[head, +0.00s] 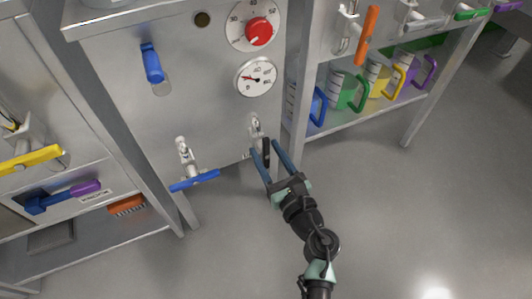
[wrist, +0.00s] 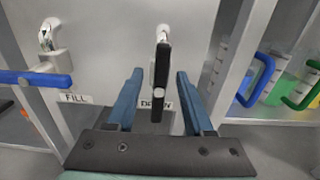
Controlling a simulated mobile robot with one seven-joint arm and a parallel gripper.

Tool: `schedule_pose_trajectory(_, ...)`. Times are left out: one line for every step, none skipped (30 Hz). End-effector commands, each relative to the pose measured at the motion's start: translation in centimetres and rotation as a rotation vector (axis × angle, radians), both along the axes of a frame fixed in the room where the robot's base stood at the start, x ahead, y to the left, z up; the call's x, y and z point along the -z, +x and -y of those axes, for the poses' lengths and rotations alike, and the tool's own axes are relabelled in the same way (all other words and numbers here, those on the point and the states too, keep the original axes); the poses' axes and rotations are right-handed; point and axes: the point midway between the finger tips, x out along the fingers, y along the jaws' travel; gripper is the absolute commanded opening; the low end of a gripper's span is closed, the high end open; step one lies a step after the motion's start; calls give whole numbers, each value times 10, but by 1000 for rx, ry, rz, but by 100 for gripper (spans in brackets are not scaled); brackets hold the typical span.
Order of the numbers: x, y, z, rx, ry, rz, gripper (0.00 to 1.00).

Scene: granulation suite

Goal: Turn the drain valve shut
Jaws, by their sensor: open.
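The drain valve has a black lever handle (head: 266,153) on a metal stem at the lower front of the steel cabinet. In the wrist view the black handle (wrist: 162,62) hangs upright in the picture, with a partly hidden label (wrist: 146,105) behind it. My gripper (head: 264,147) is open, its two blue fingers on either side of the handle. In the wrist view the gripper (wrist: 160,74) shows a gap between the handle and each finger. I cannot tell how deep the handle lies between the fingers.
Left of the drain valve is another valve with a blue lever (head: 195,180), labelled FILL (wrist: 76,98). A red knob (head: 259,31) and a gauge (head: 256,77) sit above. A shelf post (wrist: 227,60) stands close on the right, beside coloured-handled jugs (head: 348,92). The floor in front is clear.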

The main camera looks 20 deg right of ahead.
Motion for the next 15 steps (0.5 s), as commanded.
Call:
schedule_pose_trajectory(1, 4, 0, 0, 0, 0, 52)
schedule_pose_trajectory(1, 6, 0, 0, 0, 0, 52)
schedule_pose_trajectory(1, 7, 0, 0, 0, 0, 52)
schedule_pose_trajectory(0, 8, 0, 1, 0, 0, 52)
schedule_pose_trajectory(0, 9, 0, 1, 0, 0, 52)
schedule_pose_trajectory(0, 9, 0, 1, 0, 0, 52)
schedule_pose_trajectory(0, 9, 0, 1, 1, 0, 52)
schedule_pose_trajectory(0, 9, 0, 1, 1, 0, 52)
schedule_pose_trajectory(0, 9, 0, 1, 1, 0, 52)
schedule_pose_trajectory(0, 9, 0, 1, 1, 0, 52)
schedule_pose_trajectory(0, 9, 0, 1, 1, 0, 52)
schedule_pose_trajectory(0, 9, 0, 1, 1, 0, 52)
schedule_pose_trajectory(0, 9, 0, 1, 1, 0, 47)
schedule_pose_trajectory(0, 9, 0, 1, 1, 0, 41)
schedule_pose_trajectory(0, 9, 0, 1, 1, 0, 34)
